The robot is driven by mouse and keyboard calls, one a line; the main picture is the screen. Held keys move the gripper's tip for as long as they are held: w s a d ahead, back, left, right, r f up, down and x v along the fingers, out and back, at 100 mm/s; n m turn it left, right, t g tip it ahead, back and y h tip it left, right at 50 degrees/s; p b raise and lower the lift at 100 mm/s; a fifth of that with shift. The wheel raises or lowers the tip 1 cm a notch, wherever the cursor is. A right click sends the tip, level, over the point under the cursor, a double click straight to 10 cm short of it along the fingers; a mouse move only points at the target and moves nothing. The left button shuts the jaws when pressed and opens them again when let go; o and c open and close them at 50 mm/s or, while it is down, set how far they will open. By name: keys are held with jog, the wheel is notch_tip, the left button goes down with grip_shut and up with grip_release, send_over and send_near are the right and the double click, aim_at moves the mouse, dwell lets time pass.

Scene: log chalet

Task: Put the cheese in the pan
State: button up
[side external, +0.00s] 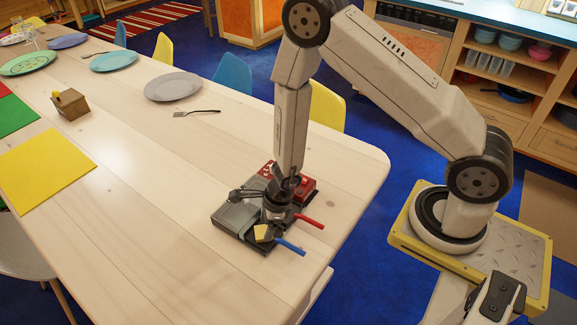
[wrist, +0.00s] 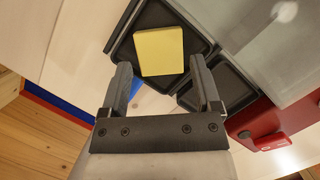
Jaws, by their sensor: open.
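The cheese (wrist: 160,52) is a flat yellow square. In the wrist view it lies inside a black square pan (wrist: 122,47); the cheese also shows in the side view (side external: 262,233), low beside my gripper. A blue handle (side external: 289,246) sticks out from this pan's side. My gripper (wrist: 161,64) is open and empty, its two dark fingers apart on either side of the cheese's near edge. In the side view my gripper (side external: 272,213) points down over the front of the grill, partly hiding the pans. Whether the fingers touch the pan I cannot tell.
A tabletop grill with a grey plate (side external: 238,214) and red body (side external: 300,185) stands there. A second pan (wrist: 230,86) with a red handle (side external: 309,220) is beside the first. Plates, a fork (side external: 196,113) and a wooden block (side external: 70,104) lie farther left. The table's middle is clear.

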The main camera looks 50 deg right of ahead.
jog(key=v, duration=1)
jog(key=shift+r, duration=0.2)
jog(key=shift+d, duration=0.1)
dwell(0.8)
jog(key=s+d+r+n+h, duration=0.1)
jog(key=r+n, duration=0.5)
jog(key=n, duration=0.7)
jog(key=s+d+r+n+h, duration=0.1)
jog(key=s+d+r+n, duration=0.3)
jog(key=n, duration=0.9)
notch_tip(320, 180, up, 3)
jog(key=shift+s+f+n, duration=0.2)
jog(key=shift+s+n, duration=0.1)
jog(key=shift+s, duration=0.05)
